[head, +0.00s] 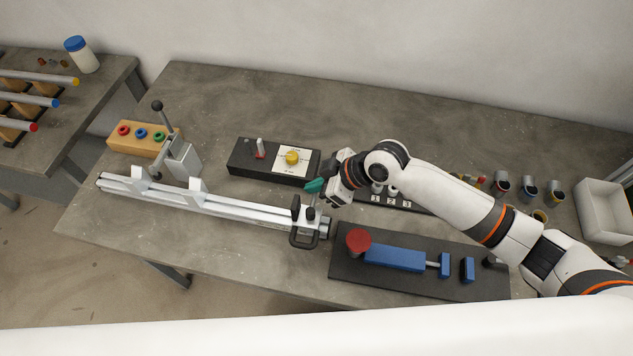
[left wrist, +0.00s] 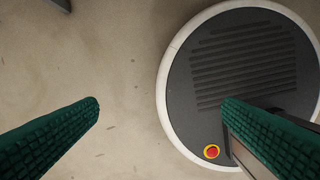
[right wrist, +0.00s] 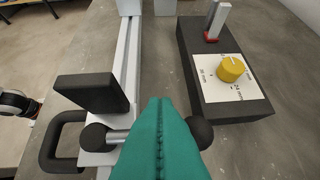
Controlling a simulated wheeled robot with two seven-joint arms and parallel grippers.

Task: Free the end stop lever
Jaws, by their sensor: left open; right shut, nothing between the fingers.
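The aluminium rail (head: 235,207) lies along the front left of the table, with an end stop (head: 303,214) at its right end. In the right wrist view the end stop shows a black upright plate (right wrist: 92,93) and a silver lever rod (right wrist: 117,136) with a black ball (right wrist: 95,137). A second black ball (right wrist: 200,131) shows right of my fingers; the part between is hidden. My right gripper (head: 314,186) is shut and empty, right at the end stop; contact cannot be told. My left gripper (left wrist: 160,103) is open and empty above the floor.
A black handle loop (right wrist: 58,143) sticks out beside the end stop. A black box with a yellow knob (head: 292,158) stands behind the rail. A dark base with a blue block (head: 394,258) and red disc (head: 358,240) is to the right. A toggle clamp (head: 180,158) stands at the left.

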